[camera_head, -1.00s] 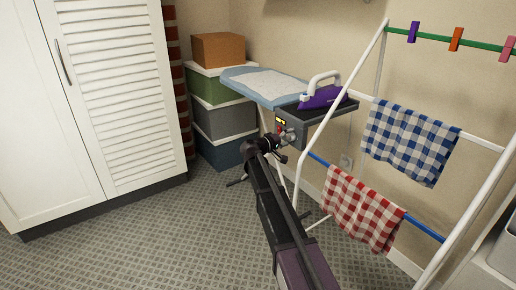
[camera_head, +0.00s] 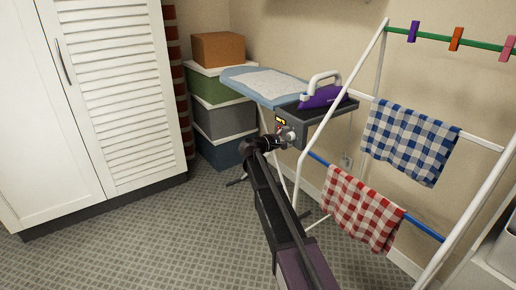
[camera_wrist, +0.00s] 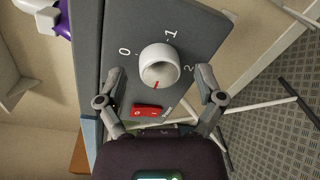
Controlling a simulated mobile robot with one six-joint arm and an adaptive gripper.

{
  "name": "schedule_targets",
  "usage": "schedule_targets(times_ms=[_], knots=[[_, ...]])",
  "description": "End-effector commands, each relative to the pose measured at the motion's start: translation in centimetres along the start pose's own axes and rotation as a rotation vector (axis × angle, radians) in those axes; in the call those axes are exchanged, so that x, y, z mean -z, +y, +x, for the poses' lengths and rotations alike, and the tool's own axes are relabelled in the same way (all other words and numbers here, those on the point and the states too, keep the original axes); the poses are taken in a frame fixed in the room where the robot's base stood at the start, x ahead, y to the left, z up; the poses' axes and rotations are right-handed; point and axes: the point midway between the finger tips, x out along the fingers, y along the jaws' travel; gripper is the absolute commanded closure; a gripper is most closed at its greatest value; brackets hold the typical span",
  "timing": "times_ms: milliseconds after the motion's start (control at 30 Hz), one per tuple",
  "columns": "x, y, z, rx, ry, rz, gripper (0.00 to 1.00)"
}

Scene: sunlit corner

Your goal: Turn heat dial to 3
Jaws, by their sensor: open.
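The heat dial is a white round knob (camera_wrist: 160,65) on the dark grey end panel (camera_wrist: 205,35) of the ironing board's iron rest. In the wrist view, 0, 1 and 2 show around it; I see no 3. A red mark on the knob points down in the picture, toward a red rocker switch (camera_wrist: 147,111). My gripper (camera_wrist: 160,78) is open, with one finger on each side of the knob and no clear contact. In the head view, my gripper (camera_head: 283,141) is at the panel and partly covers the dial.
A purple iron (camera_head: 320,97) stands on the rest beside the blue ironing board (camera_head: 238,77). A drying rack (camera_head: 311,140) with a blue checked cloth (camera_head: 410,140) and a red checked cloth (camera_head: 362,207) stands close on the right. Stacked boxes (camera_head: 222,118) are behind; floor is clear at left.

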Motion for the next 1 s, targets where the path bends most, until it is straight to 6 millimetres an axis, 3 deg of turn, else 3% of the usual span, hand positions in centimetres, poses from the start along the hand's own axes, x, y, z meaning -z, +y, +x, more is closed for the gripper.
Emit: schedule_targets(times_ms=[1000], knots=[[0.10,-0.12,0.00,0.008,-0.043,-0.689,0.14]])
